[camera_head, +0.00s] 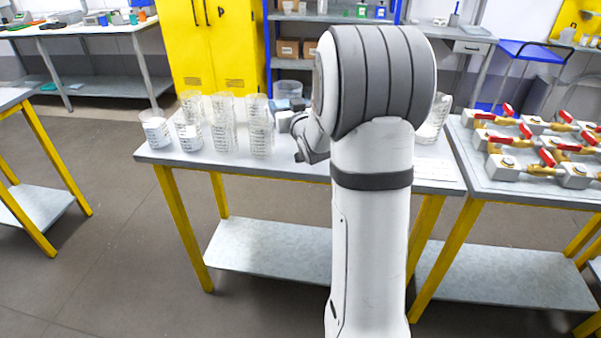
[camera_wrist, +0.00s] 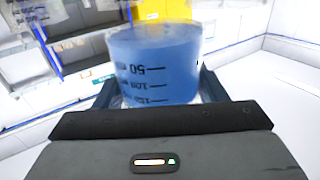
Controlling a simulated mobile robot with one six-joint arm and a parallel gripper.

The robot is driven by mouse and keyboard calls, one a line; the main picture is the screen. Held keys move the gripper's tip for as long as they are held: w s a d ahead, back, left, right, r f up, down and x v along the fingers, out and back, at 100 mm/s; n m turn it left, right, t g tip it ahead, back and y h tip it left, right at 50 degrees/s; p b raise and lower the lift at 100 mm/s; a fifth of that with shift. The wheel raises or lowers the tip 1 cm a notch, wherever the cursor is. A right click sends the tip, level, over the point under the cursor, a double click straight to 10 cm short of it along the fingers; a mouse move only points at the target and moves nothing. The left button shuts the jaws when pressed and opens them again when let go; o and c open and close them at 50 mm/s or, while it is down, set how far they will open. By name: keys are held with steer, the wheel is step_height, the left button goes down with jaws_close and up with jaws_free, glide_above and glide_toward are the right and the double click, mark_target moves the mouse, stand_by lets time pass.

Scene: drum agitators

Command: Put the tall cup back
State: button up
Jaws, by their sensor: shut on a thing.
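My gripper (camera_wrist: 157,88) is shut on a graduated cup (camera_wrist: 155,65) in the wrist view. The cup sits between the two jaws, looks blue there, and its printed scale reads upside down. Its lower part is hidden behind the gripper body. In the head view my own arm covers most of the gripper and the held cup. Several clear graduated cups stand on the grey table to the left of my arm: a single one at the far left (camera_head: 155,128), another beside it (camera_head: 188,133), and taller-looking stacks (camera_head: 223,125) and (camera_head: 259,128).
The grey table (camera_head: 310,172) has yellow legs and free room along its front edge. Clear ware (camera_head: 434,122) stands right of my arm. Red-handled brass valves (camera_head: 545,150) fill the table at right. A yellow cabinet (camera_head: 212,45) stands behind.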

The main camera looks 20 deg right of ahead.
steer(key=d+b, duration=0.1)
steer(key=s+d+f+b, duration=0.1)
steer(key=d+b, duration=0.1)
steer(key=shift+s+d+f+h, duration=0.15)
steer(key=shift+s+f+h, duration=0.1)
steer(key=shift+h, duration=0.05)
step_height(320, 180, down, 10)
steer(key=shift+r, duration=0.15)
steer(key=shift+f+b, duration=0.2)
steer(key=shift+b, duration=0.2)
steer(key=o, duration=1.2)
steer(key=shift+r, duration=0.1)
